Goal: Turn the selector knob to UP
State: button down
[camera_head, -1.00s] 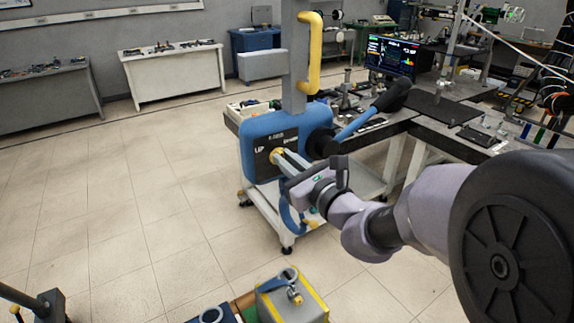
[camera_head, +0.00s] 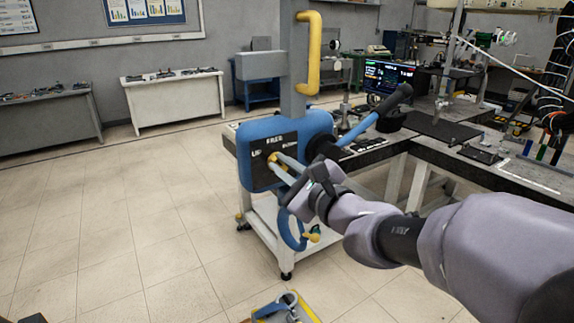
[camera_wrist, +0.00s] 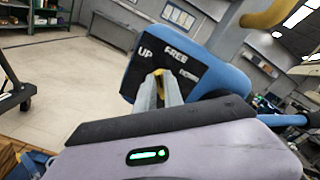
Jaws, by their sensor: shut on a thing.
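The selector knob (camera_head: 273,157) is small and yellow, on the black face plate (camera_head: 259,171) of a blue box on a grey post. The plate has the labels UP on the left, FREE at the top and DOWN on the right, clearest in the wrist view. My gripper (camera_head: 277,158) reaches the plate from the lower right, its fingers shut on the knob. In the wrist view a bit of the yellow knob (camera_wrist: 158,73) shows between the fingertips. The fingers hide most of it, so I cannot tell which label it points to.
A yellow handle (camera_head: 315,55) rises above the blue box. A blue lever with a black grip (camera_head: 398,95) juts out to the right. A dark workbench (camera_head: 440,130) stands behind on the right. The floor to the left is clear.

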dwell(0.3)
jog(key=c, duration=1.5)
grip_release()
jog(key=shift+o, duration=0.2)
jog(key=shift+s, duration=0.1)
jog(key=v, duration=1.7)
jog(key=shift+s+d, duration=0.1)
jog(key=shift+d, duration=0.1)
